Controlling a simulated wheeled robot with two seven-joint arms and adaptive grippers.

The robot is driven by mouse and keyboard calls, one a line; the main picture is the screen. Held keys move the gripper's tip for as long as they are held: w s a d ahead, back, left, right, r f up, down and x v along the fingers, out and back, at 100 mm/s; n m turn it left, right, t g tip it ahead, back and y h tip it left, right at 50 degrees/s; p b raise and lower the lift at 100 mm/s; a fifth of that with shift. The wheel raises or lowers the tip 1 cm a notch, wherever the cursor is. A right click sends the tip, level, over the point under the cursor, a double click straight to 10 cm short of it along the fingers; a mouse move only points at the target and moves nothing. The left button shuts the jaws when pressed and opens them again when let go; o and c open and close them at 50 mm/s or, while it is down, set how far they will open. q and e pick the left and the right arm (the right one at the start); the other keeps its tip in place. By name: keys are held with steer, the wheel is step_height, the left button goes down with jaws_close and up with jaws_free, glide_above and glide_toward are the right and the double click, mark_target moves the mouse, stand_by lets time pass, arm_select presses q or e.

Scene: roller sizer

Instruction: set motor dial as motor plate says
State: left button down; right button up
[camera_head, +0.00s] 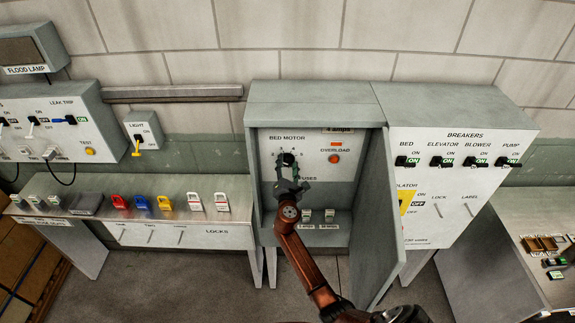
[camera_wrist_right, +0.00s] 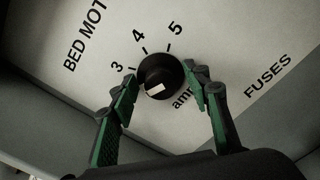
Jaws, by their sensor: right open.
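The black motor dial (camera_wrist_right: 160,76) sits on the pale bed motor panel (camera_head: 306,147), with 3, 4 and 5 printed around it. A white mark shows on its face, off-centre toward the lower side in the wrist view; which number it indicates is unclear. The dial also shows in the head view (camera_head: 288,158). A small tan plate (camera_head: 338,130) above the panel seems to read "4 amps". My right gripper (camera_wrist_right: 161,80) is open, its green-sided fingers on either side of the dial. Whether they touch it is unclear. My left gripper is out of view.
The cabinet door (camera_head: 376,220) stands open to the right of my right arm. An overload button (camera_head: 334,159) and fuses (camera_head: 318,215) are near the dial. The breaker panel (camera_head: 450,190) is at right, and a lock bench (camera_head: 215,238) at left.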

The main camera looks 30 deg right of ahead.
steer(key=shift+c, duration=0.2)
steer(key=c, duration=1.1)
steer(key=shift+f, duration=0.1)
